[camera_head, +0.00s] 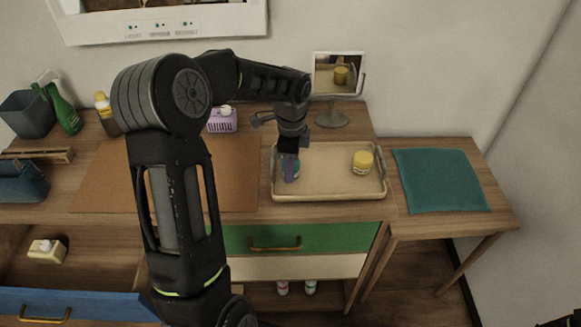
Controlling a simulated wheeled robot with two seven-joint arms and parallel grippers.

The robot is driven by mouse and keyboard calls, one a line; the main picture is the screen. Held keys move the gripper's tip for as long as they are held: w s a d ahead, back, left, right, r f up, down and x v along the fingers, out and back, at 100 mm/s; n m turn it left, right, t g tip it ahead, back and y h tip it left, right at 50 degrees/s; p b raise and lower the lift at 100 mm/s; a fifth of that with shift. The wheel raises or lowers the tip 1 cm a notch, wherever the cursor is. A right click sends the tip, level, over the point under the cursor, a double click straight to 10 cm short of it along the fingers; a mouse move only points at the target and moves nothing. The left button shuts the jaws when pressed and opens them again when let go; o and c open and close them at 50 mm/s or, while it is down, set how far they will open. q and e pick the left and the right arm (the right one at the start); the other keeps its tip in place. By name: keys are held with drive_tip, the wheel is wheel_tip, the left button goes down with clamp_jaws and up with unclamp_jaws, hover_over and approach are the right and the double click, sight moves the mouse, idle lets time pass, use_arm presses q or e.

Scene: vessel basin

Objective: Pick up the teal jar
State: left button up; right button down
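A small teal jar (283,168) stands at the left end of the beige tray (330,195). It is mostly hidden behind my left gripper (290,172), which points down over it from above. Purple shows at the gripper's fingertips, against the jar. The view is too small and covered to tell whether the fingers are apart or closed on the jar.
A mirror on a stand (338,75) is behind the tray. A purple basket (222,121) sits behind my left arm. A teal cloth (440,180) lies on the right side table. Green and blue drawer fronts (290,237) are below.

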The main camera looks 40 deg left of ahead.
use_arm(q)
clamp_jaws()
drive_tip(key=shift+r, duration=0.15)
wheel_tip(320, 180, up, 10)
drive_tip(key=shift+f+b, duration=0.15)
drive_tip(key=shift+b, duration=0.4)
idle(0.6)
